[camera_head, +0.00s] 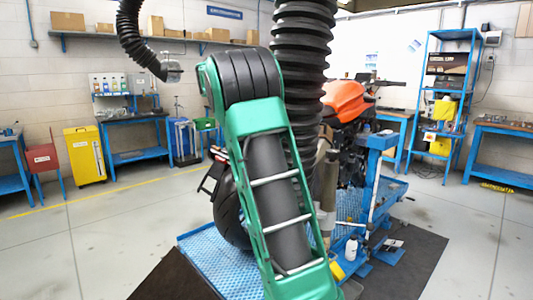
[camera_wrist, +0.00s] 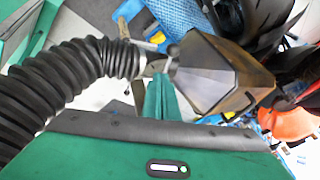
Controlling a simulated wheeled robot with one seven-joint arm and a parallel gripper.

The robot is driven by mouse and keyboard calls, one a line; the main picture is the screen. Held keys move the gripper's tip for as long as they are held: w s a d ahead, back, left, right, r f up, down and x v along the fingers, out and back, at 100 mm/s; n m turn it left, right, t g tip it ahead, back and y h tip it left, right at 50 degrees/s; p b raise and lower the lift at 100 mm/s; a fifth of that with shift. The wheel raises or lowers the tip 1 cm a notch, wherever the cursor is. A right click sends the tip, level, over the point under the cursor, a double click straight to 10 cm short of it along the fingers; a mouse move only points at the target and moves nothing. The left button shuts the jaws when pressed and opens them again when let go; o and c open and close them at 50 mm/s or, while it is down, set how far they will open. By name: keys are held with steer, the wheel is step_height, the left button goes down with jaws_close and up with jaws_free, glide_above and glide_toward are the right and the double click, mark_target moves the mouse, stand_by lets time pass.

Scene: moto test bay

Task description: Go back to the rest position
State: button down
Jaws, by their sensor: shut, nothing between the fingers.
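My gripper (camera_wrist: 161,97) shows in the wrist view as green fingers, shut with nothing held. It is close to the end of a black ribbed hose and a dark, angular silencer (camera_wrist: 222,78). The hose (camera_wrist: 62,80) ends in a grey metal fitting (camera_wrist: 126,60) by the silencer's narrow end; I cannot tell whether they are joined. In the head view my green arm fills the centre and my gripper is hidden. The thick black hose (camera_head: 303,60) hangs from above, just right of my arm. An orange motorcycle (camera_head: 346,102) stands behind it.
The motorcycle is on a blue lift (camera_head: 375,190) over a dark mat (camera_head: 425,262). A white bottle (camera_head: 351,248) stands on the lift's near right part. A yellow cabinet (camera_head: 85,155), workbenches and a blue shelf (camera_head: 443,110) line the walls. The left floor is clear.

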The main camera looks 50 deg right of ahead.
steer(key=shift+a+r, duration=0.2)
steer(key=shift+r, duration=0.15)
stand_by(0.4)
steer(key=s+a+f+n+y, duration=0.2)
steer(key=s+a+f+n, duration=0.5)
steer(key=s+a, duration=0.2)
steer(key=s+a+f+n+y, duration=0.2)
steer(key=s+a+f+n, duration=0.4)
steer(key=s, duration=0.5)
steer(key=s+a+f+n+t+y, duration=0.1)
steer(key=s+a+f+n+y, duration=0.1)
steer(key=s+a+f+n, duration=0.5)
steer(key=s+a+n, duration=0.2)
steer(key=s+a, duration=0.1)
steer(key=a, duration=0.2)
steer(key=shift+s+a+f+n, duration=0.3)
steer(key=shift+s+a+f, duration=0.05)
steer(key=shift+a, duration=0.05)
steer(key=shift+d, duration=0.15)
